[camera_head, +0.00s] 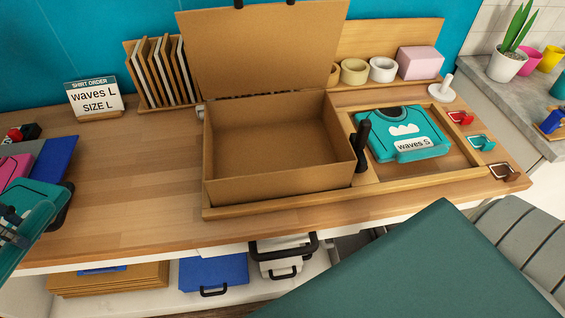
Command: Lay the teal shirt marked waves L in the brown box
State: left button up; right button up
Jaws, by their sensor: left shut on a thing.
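My left gripper (22,240) is at the left edge, shut on a folded teal shirt (38,220) that it holds tilted near the front left of the counter. No label shows on this shirt. The brown box (262,190) stands open and empty in the middle, its lid (262,48) raised behind it. Another folded teal shirt (380,138), labelled waves S, lies in the wooden tray right of the box. The order sign (94,97) at the back left reads waves L, size L. My right gripper is not in view.
Pink and blue folded shirts (55,158) lie at the left, beside the held shirt. A rack of brown boards (160,72), tape rolls (383,69) and a pink block (419,63) stand at the back. The counter (140,180) between the held shirt and the box is clear.

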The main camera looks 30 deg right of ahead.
aim_at(274, 160)
jog(key=j+z, duration=0.1)
jog(key=z, duration=0.4)
jog(key=k+j+z, duration=0.1)
jog(key=z, duration=0.85)
jog(key=k+j+z, duration=0.1)
jog(key=z, duration=0.4)
jog(key=j+z, duration=0.35)
jog(key=i, duration=0.05)
